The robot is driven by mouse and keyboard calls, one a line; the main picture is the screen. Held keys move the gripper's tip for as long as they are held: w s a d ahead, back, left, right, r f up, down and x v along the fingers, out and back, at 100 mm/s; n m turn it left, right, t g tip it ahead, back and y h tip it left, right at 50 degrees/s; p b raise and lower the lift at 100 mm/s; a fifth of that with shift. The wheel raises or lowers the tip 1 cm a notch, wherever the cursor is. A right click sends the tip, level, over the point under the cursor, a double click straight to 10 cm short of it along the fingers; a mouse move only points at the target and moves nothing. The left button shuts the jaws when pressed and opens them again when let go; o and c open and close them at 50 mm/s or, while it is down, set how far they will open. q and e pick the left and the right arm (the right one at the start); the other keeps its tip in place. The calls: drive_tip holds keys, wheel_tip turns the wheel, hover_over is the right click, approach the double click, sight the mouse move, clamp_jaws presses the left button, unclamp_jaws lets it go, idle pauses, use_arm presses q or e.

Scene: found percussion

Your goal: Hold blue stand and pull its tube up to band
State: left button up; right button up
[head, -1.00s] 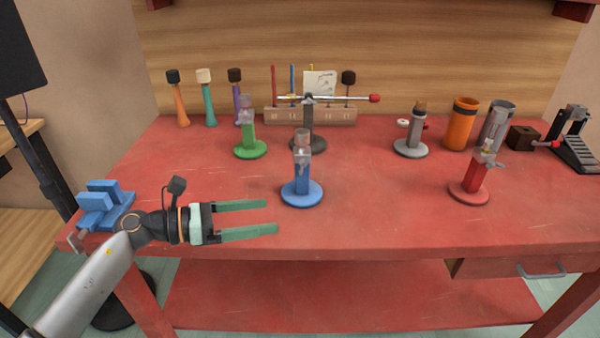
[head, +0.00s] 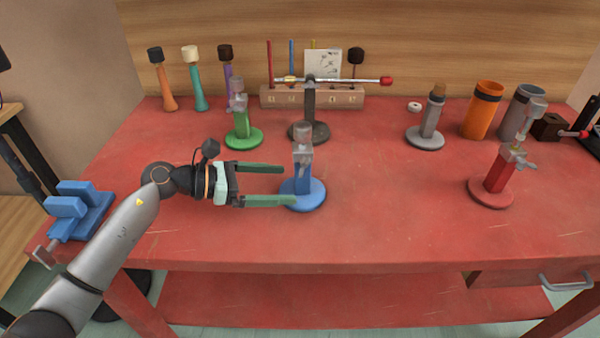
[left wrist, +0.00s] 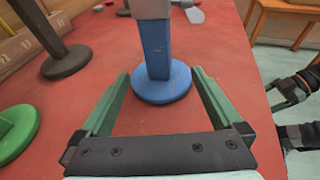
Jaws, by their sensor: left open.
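The blue stand (head: 312,198) is upright on the red bench, with a round base and a blue post. A greyish clear tube (head: 303,133) stands at its top, in a grey holder (head: 303,156). I cannot make out a band on it. My left gripper (head: 289,185) is open and level, its green fingers reaching the stand from the left. In the left wrist view the blue post (left wrist: 154,45) is centred between the fingertips, at or just beyond them. The tube is cut off there. What looks like my right gripper (left wrist: 287,95) is at the right edge, its jaw unclear.
A green stand (head: 243,139) and a dark stand (head: 309,131) are behind. A grey stand (head: 427,138) and a red stand (head: 490,193) are to the right. A blue vise (head: 80,210) sits at the left edge. The bench front is clear.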

sight(297, 184)
use_arm(q)
drive_tip(key=b+x, duration=0.1)
drive_tip(key=x, duration=0.2)
drive_tip(key=shift+w+d+f, duration=0.1)
drive_tip(key=shift+d+f, duration=0.05)
drive_tip(key=shift+d, duration=0.05)
drive_tip(key=shift+w+d+f+b, duration=0.1)
drive_tip(key=shift+w+d+b, duration=0.1)
drive_tip(key=shift+d+b, duration=0.3)
drive_tip(key=c, duration=1.5)
drive_tip(key=shift+o, duration=0.2)
